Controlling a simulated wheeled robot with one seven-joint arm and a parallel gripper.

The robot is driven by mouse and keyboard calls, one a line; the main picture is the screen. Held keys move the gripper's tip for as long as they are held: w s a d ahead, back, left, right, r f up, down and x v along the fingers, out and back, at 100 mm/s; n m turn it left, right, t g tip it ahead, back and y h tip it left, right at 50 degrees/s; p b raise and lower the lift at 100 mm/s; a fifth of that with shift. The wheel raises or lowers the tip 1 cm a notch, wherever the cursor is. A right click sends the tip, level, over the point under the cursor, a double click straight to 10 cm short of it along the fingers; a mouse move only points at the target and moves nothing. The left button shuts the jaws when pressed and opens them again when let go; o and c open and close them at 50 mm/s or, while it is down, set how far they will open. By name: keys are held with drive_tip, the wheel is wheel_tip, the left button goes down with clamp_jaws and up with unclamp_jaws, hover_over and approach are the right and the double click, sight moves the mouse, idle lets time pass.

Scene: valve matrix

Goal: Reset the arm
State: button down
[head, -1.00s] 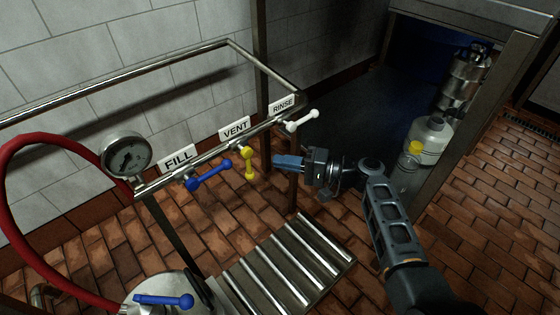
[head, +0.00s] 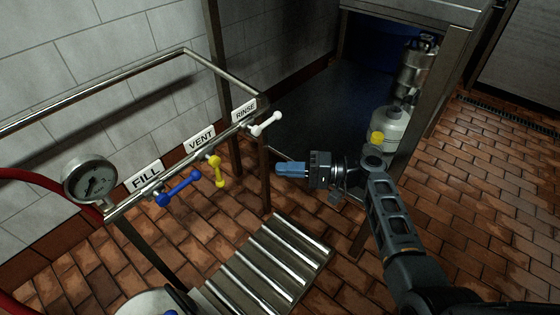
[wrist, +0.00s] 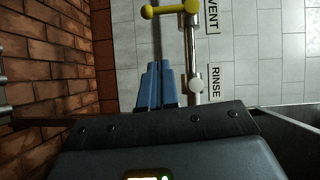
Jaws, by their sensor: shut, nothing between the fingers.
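My gripper (head: 281,169) has blue fingers and is shut and empty. In the head view it hangs in free air to the right of the valve rail, apart from every handle. In the wrist view the closed fingers (wrist: 158,85) point toward the rail and the yellow handle. The rail carries the blue FILL handle (head: 180,189), the yellow VENT handle (head: 217,172) and the white RINSE handle (head: 266,124). The yellow handle also shows at the top of the wrist view (wrist: 168,9).
A pressure gauge (head: 89,181) with a red hose (head: 40,175) stands at the rail's left end. A roller conveyor (head: 268,262) lies below. A white jug with a yellow cap (head: 391,130) and a metal canister (head: 417,66) stand behind my arm. Brick floor at right is clear.

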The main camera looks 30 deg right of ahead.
drive_tip(key=s+a+f+m+g+h, duration=0.1)
drive_tip(key=s+a+f+g+h, duration=0.15)
drive_tip(key=s+f+h, duration=0.85)
drive_tip(key=s+n+t+h, duration=0.2)
drive_tip(key=s, duration=1.9)
drive_tip(key=s+a+r+n+t, duration=0.1)
drive_tip(key=s+r+n, duration=0.15)
drive_tip(key=r, duration=0.55)
drive_tip(key=s+a+r+n+t+h, duration=0.15)
drive_tip(key=s+r, duration=0.25)
drive_tip(key=r, duration=0.4)
drive_tip(key=s+a+r+n+t+y, duration=0.1)
drive_tip(key=s+a+r+t, duration=0.15)
drive_tip(key=r, duration=0.55)
wheel_tip(320, 180, up, 26)
drive_tip(key=p, duration=2.4)
drive_tip(key=shift+s+d+f+n+p, duration=0.25)
drive_tip(key=shift+s+n+p, duration=0.1)
drive_tip(key=shift+s+n, duration=0.1)
